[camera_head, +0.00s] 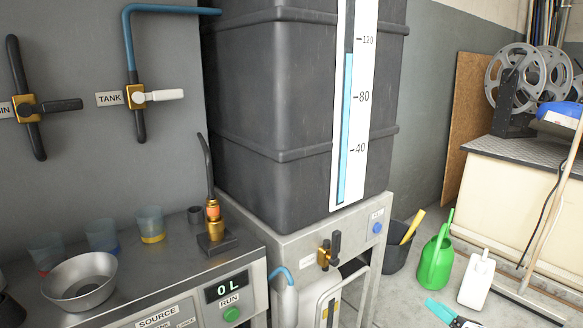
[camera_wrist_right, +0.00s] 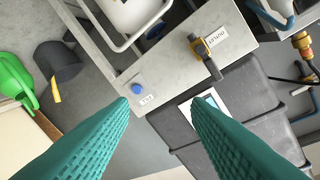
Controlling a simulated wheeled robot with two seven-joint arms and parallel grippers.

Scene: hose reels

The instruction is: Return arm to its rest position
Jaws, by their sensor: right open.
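My right gripper (camera_head: 440,310) shows only in part at the bottom right edge of the head view, with a teal finger over the floor side of the tank stand. In the right wrist view its two teal fingers (camera_wrist_right: 161,100) are spread wide with nothing between them. Beyond them are the grey tank stand (camera_wrist_right: 165,90), a blue button (camera_wrist_right: 136,88) and the outlet valve (camera_wrist_right: 205,55), which the fingers appear not to touch. My left gripper is not in view.
The dark tank (camera_head: 275,110) with its level gauge stands on the stand. A steel bench with a bowl (camera_head: 80,280) and cups is at left. A green watering can (camera_head: 436,262), white jug (camera_head: 477,280) and dark bucket (camera_head: 395,258) stand on the floor at right.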

